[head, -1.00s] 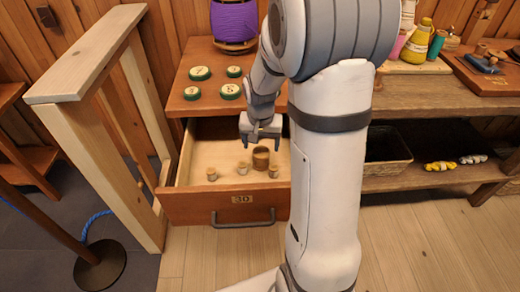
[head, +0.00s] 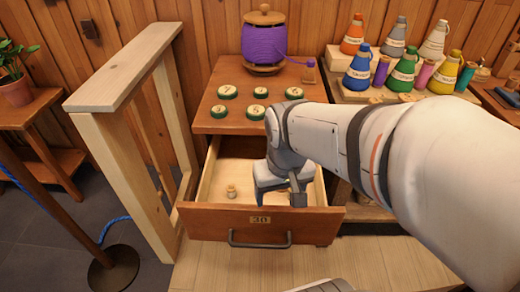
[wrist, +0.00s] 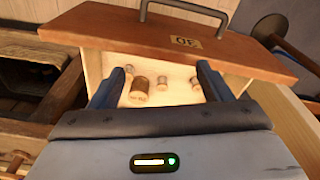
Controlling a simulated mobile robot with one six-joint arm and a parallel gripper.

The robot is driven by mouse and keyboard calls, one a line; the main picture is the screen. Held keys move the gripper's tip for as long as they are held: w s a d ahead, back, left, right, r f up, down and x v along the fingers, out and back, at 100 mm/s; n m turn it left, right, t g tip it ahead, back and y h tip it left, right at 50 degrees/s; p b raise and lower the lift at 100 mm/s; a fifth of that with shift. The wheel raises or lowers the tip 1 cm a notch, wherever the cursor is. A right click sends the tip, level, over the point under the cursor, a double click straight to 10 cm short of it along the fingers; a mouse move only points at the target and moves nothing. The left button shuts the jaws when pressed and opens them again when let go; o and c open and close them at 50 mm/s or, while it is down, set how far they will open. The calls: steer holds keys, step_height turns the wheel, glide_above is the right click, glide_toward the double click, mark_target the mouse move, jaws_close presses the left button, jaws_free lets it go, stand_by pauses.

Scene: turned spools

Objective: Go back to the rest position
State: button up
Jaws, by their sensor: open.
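My gripper (head: 281,196) is over the open drawer (head: 262,221) marked 30 in the head view, with my arm reaching in from the right. In the wrist view its two dark fingers (wrist: 160,82) are apart with nothing held between them. Beyond the fingertips, inside the drawer, lie a larger brown spool (wrist: 139,90) and several small wooden spools, one of them near the middle (wrist: 162,83). In the head view one small spool (head: 231,191) shows at the left of the drawer; my gripper and arm hide most of the others.
Green-rimmed numbered discs (head: 255,112) and a purple spool (head: 264,42) stand on the top above the drawer. Coloured cone bottles (head: 403,70) stand at right. A pale wooden frame (head: 130,75) rises close on the left. A rope post (head: 113,266) stands at lower left.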

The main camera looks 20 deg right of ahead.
steer(key=shift+s+a, duration=0.15)
steer(key=shift+s, duration=0.25)
steer(key=shift+r, duration=0.15)
step_height(320, 180, up, 22)
steer(key=t+p, duration=0.1)
steer(key=p, duration=1.8)
steer(key=shift+p, duration=0.35)
steer(key=shift+c, duration=0.5)
